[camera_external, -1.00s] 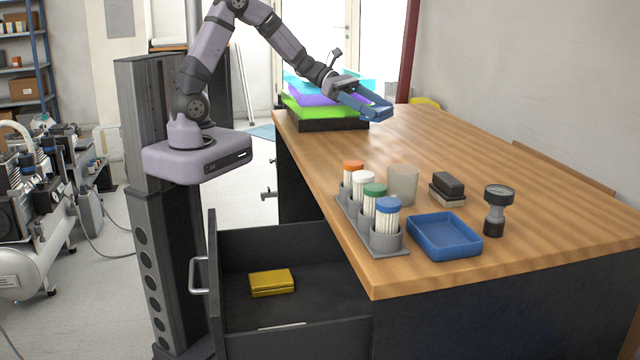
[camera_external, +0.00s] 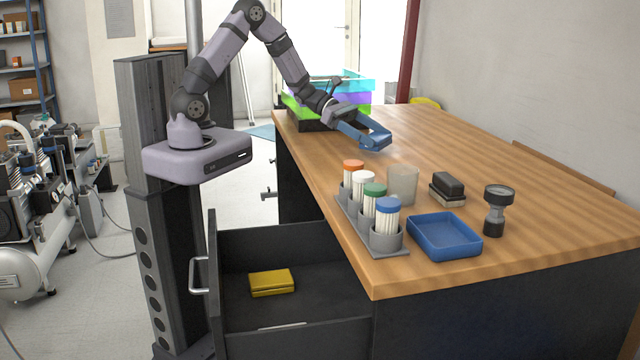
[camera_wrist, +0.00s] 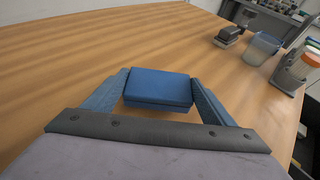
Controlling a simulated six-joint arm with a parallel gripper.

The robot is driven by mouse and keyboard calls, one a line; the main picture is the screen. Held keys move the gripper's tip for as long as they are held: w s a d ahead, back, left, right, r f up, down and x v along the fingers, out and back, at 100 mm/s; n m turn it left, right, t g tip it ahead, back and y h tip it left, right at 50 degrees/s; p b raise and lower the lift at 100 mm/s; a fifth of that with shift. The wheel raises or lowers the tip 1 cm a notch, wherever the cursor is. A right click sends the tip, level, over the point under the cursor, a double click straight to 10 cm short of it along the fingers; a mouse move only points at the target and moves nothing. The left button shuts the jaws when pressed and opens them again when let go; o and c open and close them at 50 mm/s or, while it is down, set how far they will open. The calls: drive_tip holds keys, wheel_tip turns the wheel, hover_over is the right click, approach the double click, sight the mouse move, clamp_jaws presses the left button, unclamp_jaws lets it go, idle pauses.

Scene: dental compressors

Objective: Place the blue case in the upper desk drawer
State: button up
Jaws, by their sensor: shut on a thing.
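The blue case (camera_wrist: 158,88) sits between the two blue fingers of my gripper (camera_wrist: 160,95) in the wrist view, and the gripper is shut on it. In the external view my gripper (camera_external: 374,138) holds it over the far part of the desk, near the left edge; the blue case and the blue fingers are hard to tell apart there. The upper desk drawer (camera_external: 262,243) is pulled open at the front left, below the desk top. A yellow case (camera_external: 272,282) lies inside it, with bare floor around it.
On the wooden desk (camera_external: 460,150) stand a rack of tubes with coloured caps (camera_external: 375,225), a frosted cup (camera_external: 402,184), a dark block (camera_external: 448,187), a blue tray (camera_external: 444,236) and a loupe-like stand (camera_external: 495,210). Stacked coloured trays (camera_external: 300,108) stand behind my gripper.

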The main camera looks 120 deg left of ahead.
drive_tip(key=shift+f, duration=0.85)
drive_tip(key=shift+f, duration=0.2)
drive_tip(key=o, duration=1.2)
drive_tip(key=shift+c, duration=0.2)
drive_tip(key=shift+r, duration=0.2)
drive_tip(key=shift+s+r, duration=0.1)
drive_tip(key=shift+s, duration=0.05)
drive_tip(key=shift+o, duration=0.5)
drive_tip(key=shift+b+v, duration=0.4)
drive_tip(key=shift+v, duration=3.15)
